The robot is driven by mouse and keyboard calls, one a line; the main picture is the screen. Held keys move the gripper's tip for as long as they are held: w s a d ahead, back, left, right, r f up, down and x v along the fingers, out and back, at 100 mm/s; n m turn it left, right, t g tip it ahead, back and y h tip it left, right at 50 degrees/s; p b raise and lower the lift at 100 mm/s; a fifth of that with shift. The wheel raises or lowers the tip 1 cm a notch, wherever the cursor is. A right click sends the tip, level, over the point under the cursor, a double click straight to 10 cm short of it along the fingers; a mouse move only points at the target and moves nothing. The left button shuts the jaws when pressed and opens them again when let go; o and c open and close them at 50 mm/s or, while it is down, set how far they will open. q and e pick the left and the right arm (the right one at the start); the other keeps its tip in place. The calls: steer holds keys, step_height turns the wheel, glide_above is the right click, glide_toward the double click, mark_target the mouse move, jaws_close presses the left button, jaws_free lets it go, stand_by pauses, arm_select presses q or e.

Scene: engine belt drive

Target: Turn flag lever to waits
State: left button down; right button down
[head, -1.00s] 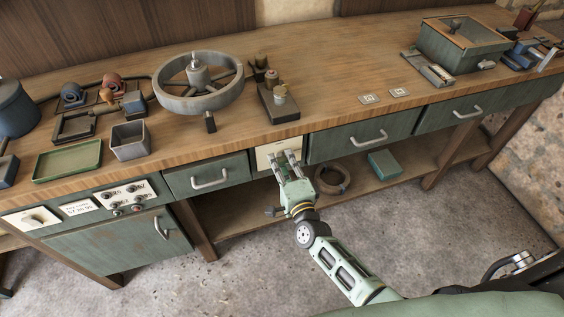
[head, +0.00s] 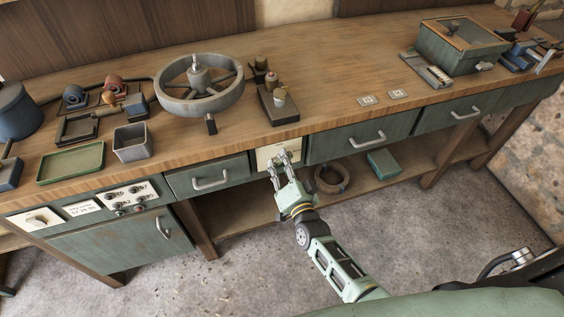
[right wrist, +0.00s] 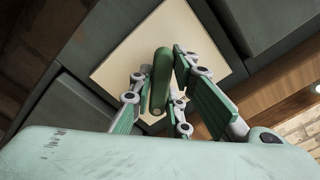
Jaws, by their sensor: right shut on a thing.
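The flag lever (right wrist: 160,82) is a green rounded bar on a cream plate (right wrist: 125,72) in the right wrist view. The same plate (head: 268,156) shows in the head view, set in the bench front between two drawers. My right gripper (head: 279,161) is in front of this plate, its fingers on both sides of the lever and shut on it. In the head view the fingers hide the lever. I cannot read any marking for waits on the plate. My left gripper is not in view.
Green drawers (head: 362,138) with metal handles flank the plate. A bench top (head: 330,70) overhangs it. A grey handwheel (head: 199,102) and a dark block with knobs (head: 277,112) stand above. A ring (head: 331,180) and teal box (head: 383,163) lie on the shelf below.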

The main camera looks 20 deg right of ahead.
steer(key=n, duration=0.4)
steer(key=shift+n+p, duration=0.3)
steer(key=shift+p, duration=0.05)
steer(key=n, duration=0.4)
steer(key=shift+n, duration=0.4)
steer(key=shift+d, duration=0.1)
steer(key=c, duration=1.7)
jaws_free()
steer(key=s, duration=1.2)
steer(key=shift+d, duration=0.2)
